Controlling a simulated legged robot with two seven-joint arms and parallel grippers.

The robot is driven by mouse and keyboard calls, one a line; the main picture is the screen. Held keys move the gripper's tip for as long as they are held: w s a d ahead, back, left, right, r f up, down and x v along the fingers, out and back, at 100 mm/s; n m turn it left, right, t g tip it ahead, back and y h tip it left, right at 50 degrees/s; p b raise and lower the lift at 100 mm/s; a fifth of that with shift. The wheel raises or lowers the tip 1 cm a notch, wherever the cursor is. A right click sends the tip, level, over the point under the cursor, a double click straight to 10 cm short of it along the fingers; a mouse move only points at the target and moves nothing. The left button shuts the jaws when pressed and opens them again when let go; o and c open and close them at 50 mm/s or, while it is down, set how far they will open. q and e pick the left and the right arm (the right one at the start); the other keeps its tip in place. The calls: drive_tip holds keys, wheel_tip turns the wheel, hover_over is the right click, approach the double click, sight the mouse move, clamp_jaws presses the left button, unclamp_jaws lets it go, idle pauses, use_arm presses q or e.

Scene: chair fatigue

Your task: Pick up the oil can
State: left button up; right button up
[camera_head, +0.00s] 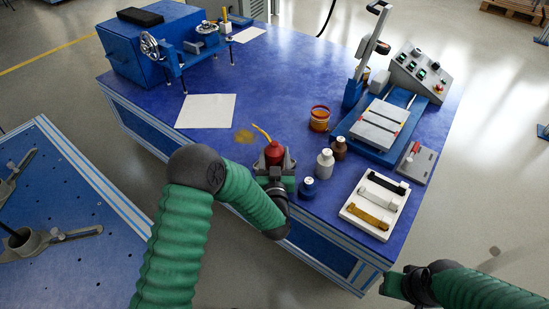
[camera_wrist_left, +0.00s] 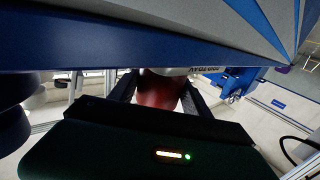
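The oil can (camera_head: 275,152) is red with a thin yellow spout pointing up and left. It is at the near edge of the blue table in the head view. My left gripper (camera_head: 275,163) is at the can, with one finger on each side of its body. The left wrist view shows the red can (camera_wrist_left: 158,92) between the two dark fingers (camera_wrist_left: 157,95), with little or no gap. I cannot tell whether they press on it. The can's base is hidden. My right gripper (camera_head: 392,285) is low at the right, off the table, away from the can; its fingers are unclear.
A blue bottle (camera_head: 308,187), a white bottle (camera_head: 325,163) and a brown bottle (camera_head: 339,148) stand right of the can. An orange pot (camera_head: 319,118) is behind them. A white tray (camera_head: 352,213) is at the right. A brownish patch (camera_head: 244,136) lies left of the spout.

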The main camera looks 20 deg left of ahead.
use_arm(q)
clamp_jaws()
drive_tip(key=shift+r, duration=0.1)
